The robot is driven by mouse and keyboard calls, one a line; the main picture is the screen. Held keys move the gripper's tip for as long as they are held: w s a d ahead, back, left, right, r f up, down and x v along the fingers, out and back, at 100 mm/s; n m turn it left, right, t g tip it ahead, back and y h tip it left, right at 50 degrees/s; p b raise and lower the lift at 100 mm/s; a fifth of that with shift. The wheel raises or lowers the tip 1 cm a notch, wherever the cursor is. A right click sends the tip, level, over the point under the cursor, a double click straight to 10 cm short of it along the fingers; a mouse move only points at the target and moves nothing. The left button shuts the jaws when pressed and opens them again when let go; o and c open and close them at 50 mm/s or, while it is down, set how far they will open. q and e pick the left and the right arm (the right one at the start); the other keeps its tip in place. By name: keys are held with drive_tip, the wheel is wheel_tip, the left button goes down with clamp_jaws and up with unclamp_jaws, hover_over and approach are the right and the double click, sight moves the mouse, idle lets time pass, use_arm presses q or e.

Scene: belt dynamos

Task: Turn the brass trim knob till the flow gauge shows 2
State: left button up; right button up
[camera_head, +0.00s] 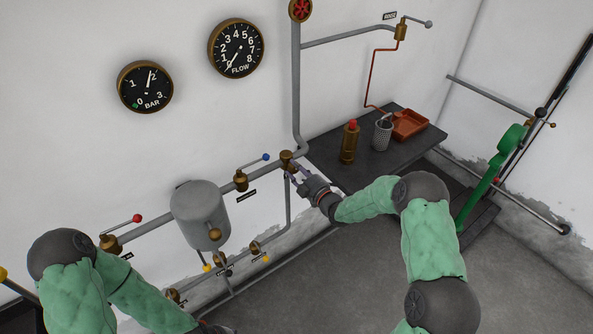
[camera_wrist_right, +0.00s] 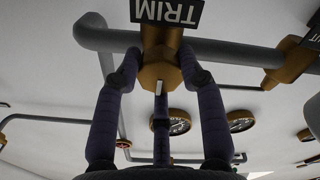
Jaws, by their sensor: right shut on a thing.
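The brass trim knob (camera_wrist_right: 159,74) sits under a dark TRIM plate (camera_wrist_right: 166,11) in the right wrist view, with a small pale mark on its face. In the head view the knob (camera_head: 286,157) is at the pipe corner, partly hidden by my gripper. My right gripper (camera_head: 297,174) is shut on it, with fingers on both sides in the wrist view (camera_wrist_right: 160,78). The flow gauge (camera_head: 236,48) is on the wall, its needle pointing down-left at about 0. My left arm comes in at lower left; its gripper is cut off by the bottom edge.
A bar gauge (camera_head: 145,87) hangs left of the flow gauge. A grey tank (camera_head: 201,214) and several lever valves line the pipes. A dark bench (camera_head: 335,150) holds a brass bottle (camera_head: 349,143), a mesh cup (camera_head: 382,134) and an orange tray (camera_head: 428,122).

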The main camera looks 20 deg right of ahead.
drive_tip(key=m+b, duration=0.1)
drive_tip(key=m, duration=0.1)
drive_tip(key=shift+m+b, duration=0.3)
drive_tip(key=shift+m, duration=0.1)
drive_tip(key=m+b, duration=0.1)
drive_tip(key=m, duration=0.2)
drive_tip(key=shift+m, duration=0.3)
drive_tip(key=m, duration=0.3)
drive_tip(key=shift+m+b, duration=0.3)
drive_tip(key=shift+b, duration=0.1)
drive_tip(key=shift+r+m, duration=0.1)
drive_tip(key=shift+m, duration=1.7)
drive_tip(key=o, duration=1.2)
drive_tip(key=shift+c, duration=0.2)
